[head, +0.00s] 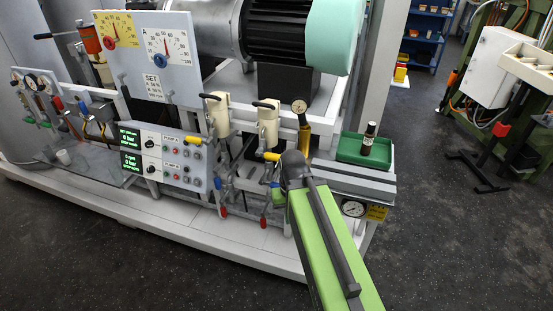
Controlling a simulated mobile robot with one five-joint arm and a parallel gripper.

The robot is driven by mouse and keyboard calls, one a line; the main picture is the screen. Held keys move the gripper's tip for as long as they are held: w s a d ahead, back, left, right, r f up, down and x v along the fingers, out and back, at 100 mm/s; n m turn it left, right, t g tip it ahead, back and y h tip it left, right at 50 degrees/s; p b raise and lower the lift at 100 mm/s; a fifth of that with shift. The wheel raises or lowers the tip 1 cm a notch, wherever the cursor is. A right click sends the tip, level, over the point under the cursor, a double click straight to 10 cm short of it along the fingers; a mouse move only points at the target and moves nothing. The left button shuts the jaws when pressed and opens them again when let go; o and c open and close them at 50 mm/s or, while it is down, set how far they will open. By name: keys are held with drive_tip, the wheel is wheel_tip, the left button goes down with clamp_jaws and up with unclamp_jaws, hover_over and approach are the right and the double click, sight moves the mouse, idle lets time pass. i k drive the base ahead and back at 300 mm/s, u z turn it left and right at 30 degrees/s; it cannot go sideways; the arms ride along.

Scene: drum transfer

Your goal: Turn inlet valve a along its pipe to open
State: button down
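My green arm reaches up from the bottom of the head view to the pipework at the front of the test rig. My gripper (284,182) is at its dark far end, close to the right-hand pipes. The arm's end hides its fingers, so I cannot tell whether they are open or touching anything. Two yellow valve handles (223,142) and (272,156) lie roughly crosswise on the pipes. A small blue handle (275,185) shows just beside my gripper, and red handles (223,211) sit lower. No label marks which one is inlet valve a.
A control panel (165,158) with green displays stands left of the pipes. A green tray (362,151) holding a dark bottle (369,138) is to the right.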

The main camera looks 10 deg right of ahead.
sight(272, 185)
drive_tip(key=u, duration=1.8)
drive_tip(key=i, duration=0.55)
drive_tip(key=u, duration=0.1)
